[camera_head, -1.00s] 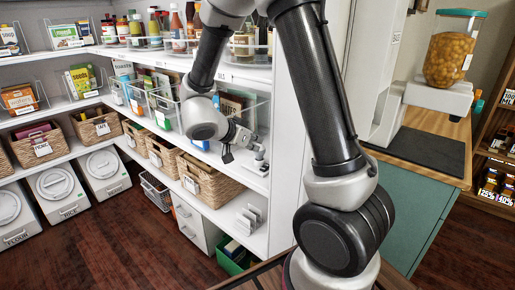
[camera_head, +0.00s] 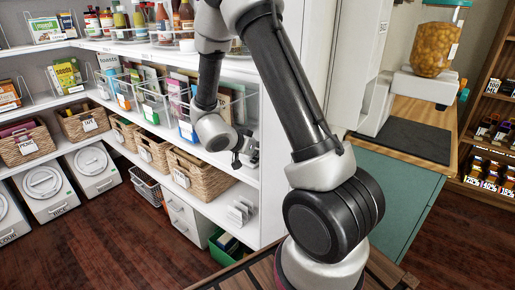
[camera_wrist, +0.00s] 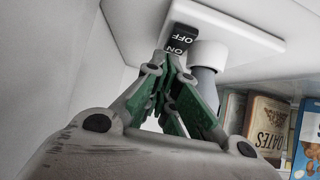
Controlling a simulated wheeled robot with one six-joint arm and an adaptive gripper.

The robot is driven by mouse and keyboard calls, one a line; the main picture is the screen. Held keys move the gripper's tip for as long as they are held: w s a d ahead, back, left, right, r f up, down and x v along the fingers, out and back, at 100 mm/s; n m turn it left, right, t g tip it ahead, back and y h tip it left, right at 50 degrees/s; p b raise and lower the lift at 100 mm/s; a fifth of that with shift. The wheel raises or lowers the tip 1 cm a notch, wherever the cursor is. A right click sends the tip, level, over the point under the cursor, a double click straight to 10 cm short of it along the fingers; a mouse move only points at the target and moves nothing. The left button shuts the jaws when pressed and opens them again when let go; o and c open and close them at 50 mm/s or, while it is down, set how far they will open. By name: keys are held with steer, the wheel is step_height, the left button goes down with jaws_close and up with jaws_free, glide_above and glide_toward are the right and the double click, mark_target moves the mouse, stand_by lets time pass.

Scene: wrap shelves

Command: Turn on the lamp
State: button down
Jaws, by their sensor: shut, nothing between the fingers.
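In the wrist view a black rocker switch (camera_wrist: 182,40) with OFF and ON in white letters sits on a white plate (camera_wrist: 232,27) on a white surface. My gripper (camera_wrist: 176,68) is shut and empty, its green-sided fingers pointing at the switch. The fingertips are just below the ON end; whether they touch it I cannot tell. A white and grey cylinder (camera_wrist: 208,56) stands beside the switch; I cannot tell whether it is part of the lamp. In the head view my gripper (camera_head: 246,154) is by the right end of the middle shelf; the switch is not discernible there.
Clear bins (camera_head: 180,118) of packets stand left of my gripper, and wicker baskets (camera_head: 200,178) on the shelf below. A white side panel (camera_head: 274,140) closes the shelves on the right.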

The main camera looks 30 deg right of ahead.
steer(key=shift+d+f+y, duration=0.2)
steer(key=shift+f+y, duration=0.1)
steer(key=shift+y, duration=0.2)
steer(key=shift+a, duration=0.2)
steer(key=shift+s+a+r, duration=0.15)
steer(key=shift+s+a, duration=0.1)
steer(key=shift+a, duration=0.35)
